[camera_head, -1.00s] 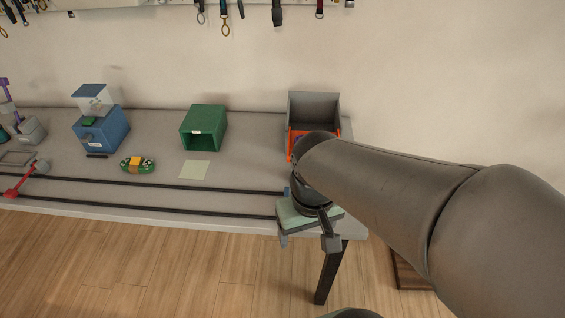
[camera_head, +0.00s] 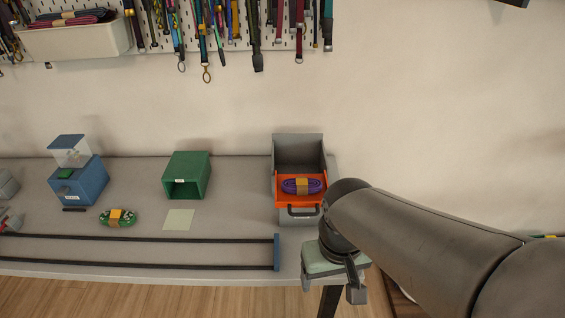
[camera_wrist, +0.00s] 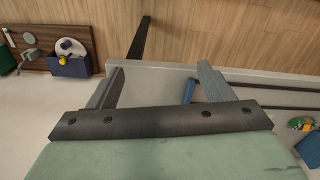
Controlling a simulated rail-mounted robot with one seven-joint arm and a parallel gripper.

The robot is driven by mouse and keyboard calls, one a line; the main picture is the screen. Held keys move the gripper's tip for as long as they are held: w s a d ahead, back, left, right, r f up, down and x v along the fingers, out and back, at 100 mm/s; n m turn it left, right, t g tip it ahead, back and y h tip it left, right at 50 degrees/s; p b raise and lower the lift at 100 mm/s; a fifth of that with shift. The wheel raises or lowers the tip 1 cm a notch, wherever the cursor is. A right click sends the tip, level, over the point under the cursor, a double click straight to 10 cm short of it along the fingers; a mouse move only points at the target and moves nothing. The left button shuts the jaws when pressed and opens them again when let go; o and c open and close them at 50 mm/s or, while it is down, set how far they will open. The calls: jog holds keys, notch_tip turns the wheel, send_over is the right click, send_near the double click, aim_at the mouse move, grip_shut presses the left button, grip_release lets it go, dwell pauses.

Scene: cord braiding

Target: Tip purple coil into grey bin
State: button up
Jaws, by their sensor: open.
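The purple coil (camera_head: 302,186), with a tan band, lies in an orange tray (camera_head: 282,200) at the front of the grey bin (camera_head: 298,146), at the right end of the bench. A dark handle (camera_head: 303,213) shows on the grey front below the tray. My gripper (camera_head: 331,287) is at the bench's front right corner, nearer than the bin and to its lower right. In the wrist view my gripper (camera_wrist: 160,82) has its fingers apart with nothing between them. Coil and bin are not seen in the wrist view.
A green box (camera_head: 187,175), a blue box (camera_head: 80,184) with a clear top, a green coil (camera_head: 117,218) and a pale note (camera_head: 178,220) stand or lie to the left. Dark rails end at a blue stop (camera_head: 277,252).

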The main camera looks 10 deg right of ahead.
jog(key=shift+c, duration=0.3)
jog(key=shift+f, duration=0.15)
jog(key=c, duration=0.5)
jog(key=f+n+h+b, duration=0.1)
jog(key=f+b, duration=0.1)
jog(key=w+f+n+g+h+b, duration=0.1)
jog(key=f+b, duration=0.1)
jog(key=w+f+h+b, duration=0.1)
jog(key=f+h+b, duration=0.1)
jog(key=f, duration=0.1)
jog(key=shift+w+d+n+g, duration=0.15)
jog(key=shift+d+n+g, duration=0.1)
jog(key=shift+n+g, duration=0.15)
jog(key=c, duration=0.3)
jog(key=n+t+h+b, duration=0.6)
jog(key=t+h+b, duration=0.3)
jog(key=t+b, duration=0.2)
send_near(304, 215)
jog(key=b+x, duration=0.1)
jog(key=x, duration=0.9)
jog(key=shift+w+d+f, duration=0.15)
jog(key=shift+w+d, duration=0.05)
jog(key=shift+d, duration=0.1)
jog(key=shift+c, duration=0.2)
